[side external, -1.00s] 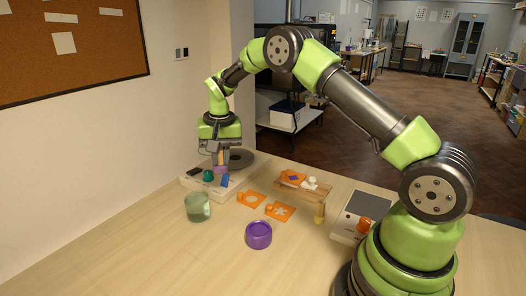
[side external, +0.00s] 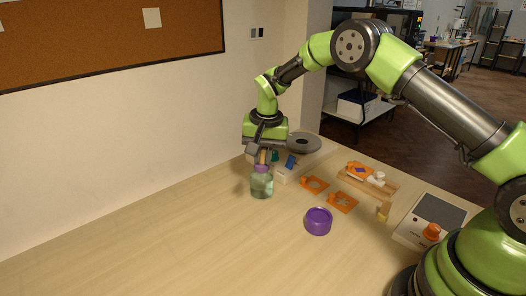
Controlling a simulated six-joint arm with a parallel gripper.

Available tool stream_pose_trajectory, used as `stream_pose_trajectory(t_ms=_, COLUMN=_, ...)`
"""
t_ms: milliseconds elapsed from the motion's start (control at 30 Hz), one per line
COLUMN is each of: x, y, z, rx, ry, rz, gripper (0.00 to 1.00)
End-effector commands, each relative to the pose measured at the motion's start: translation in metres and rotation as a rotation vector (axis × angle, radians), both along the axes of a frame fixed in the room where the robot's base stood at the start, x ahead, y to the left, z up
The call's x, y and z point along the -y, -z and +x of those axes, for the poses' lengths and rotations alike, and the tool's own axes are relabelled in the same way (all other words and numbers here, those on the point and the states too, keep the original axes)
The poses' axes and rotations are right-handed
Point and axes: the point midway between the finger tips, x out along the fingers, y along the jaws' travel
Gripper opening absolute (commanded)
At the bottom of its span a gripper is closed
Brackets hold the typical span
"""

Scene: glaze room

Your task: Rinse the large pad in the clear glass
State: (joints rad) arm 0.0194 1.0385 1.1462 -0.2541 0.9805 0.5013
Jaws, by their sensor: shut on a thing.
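My gripper (side external: 262,150) is shut on a tan handle with a purple pad (side external: 262,168) at its lower end. It points down above the clear glass (side external: 262,186), which stands upright on the table and holds greenish liquid. The purple pad overlaps the glass's mouth in this view. I cannot tell whether its underside touches the liquid.
Close behind the glass is a white holder (side external: 280,179) with a green piece (side external: 275,156) and a blue piece (side external: 291,161). Orange stencils (side external: 314,185), a purple round dish (side external: 318,221) and a wooden stand (side external: 385,190) are to the right. The front-left table is clear.

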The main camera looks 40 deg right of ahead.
Motion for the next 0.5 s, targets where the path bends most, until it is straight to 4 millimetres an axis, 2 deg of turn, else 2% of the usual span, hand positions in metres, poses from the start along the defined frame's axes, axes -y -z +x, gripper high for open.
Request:
stream_pose_trajectory(t_ms=267, x=0.000, y=0.003, z=0.000, rx=0.000, ry=-0.001, rz=0.000, gripper=0.00)
stream_pose_trajectory(t_ms=500, x=0.000, y=0.014, z=0.000, rx=-0.001, ry=0.000, rz=0.001, gripper=0.00)
